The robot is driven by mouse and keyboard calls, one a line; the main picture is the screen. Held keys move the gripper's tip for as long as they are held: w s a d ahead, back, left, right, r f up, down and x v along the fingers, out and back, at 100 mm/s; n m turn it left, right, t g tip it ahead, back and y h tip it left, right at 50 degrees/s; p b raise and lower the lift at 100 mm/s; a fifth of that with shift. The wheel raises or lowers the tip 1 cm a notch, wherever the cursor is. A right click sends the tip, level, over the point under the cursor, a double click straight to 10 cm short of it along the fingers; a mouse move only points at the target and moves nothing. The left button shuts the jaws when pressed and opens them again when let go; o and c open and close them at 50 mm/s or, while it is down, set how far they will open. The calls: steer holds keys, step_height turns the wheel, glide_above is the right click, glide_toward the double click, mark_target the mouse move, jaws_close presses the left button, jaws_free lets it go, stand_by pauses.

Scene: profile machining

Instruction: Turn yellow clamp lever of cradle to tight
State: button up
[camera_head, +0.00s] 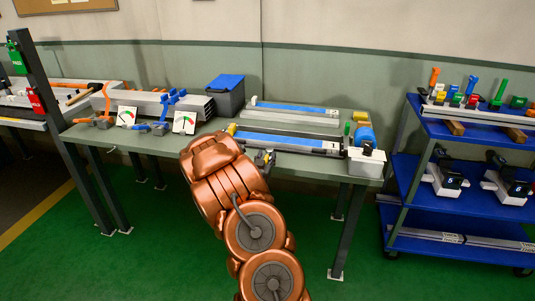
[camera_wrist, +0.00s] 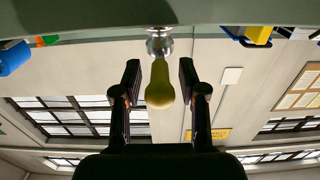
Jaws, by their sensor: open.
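In the wrist view the yellow clamp lever (camera_wrist: 160,88) sits between the two dark fingers of my gripper (camera_wrist: 160,75), with a visible gap on both sides. Its silver pivot (camera_wrist: 159,42) joins a grey edge at the top of the picture. The gripper is open around the lever and does not grip it. In the head view my gripper (camera_head: 264,159) is at the front edge of the long cradle with a blue strip (camera_head: 285,142).
The cradle lies on a grey-green table (camera_head: 335,175). A second blue-strip fixture (camera_head: 290,108) lies behind it. A white box with a blue roll (camera_head: 366,160) stands at the right end. A dark bin (camera_head: 227,97) and grey profiles (camera_head: 150,104) are left. A blue cart (camera_head: 405,190) stands right.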

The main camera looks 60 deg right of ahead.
steer(key=shift+x, duration=1.1)
steer(key=shift+c, duration=0.3)
jaws_close()
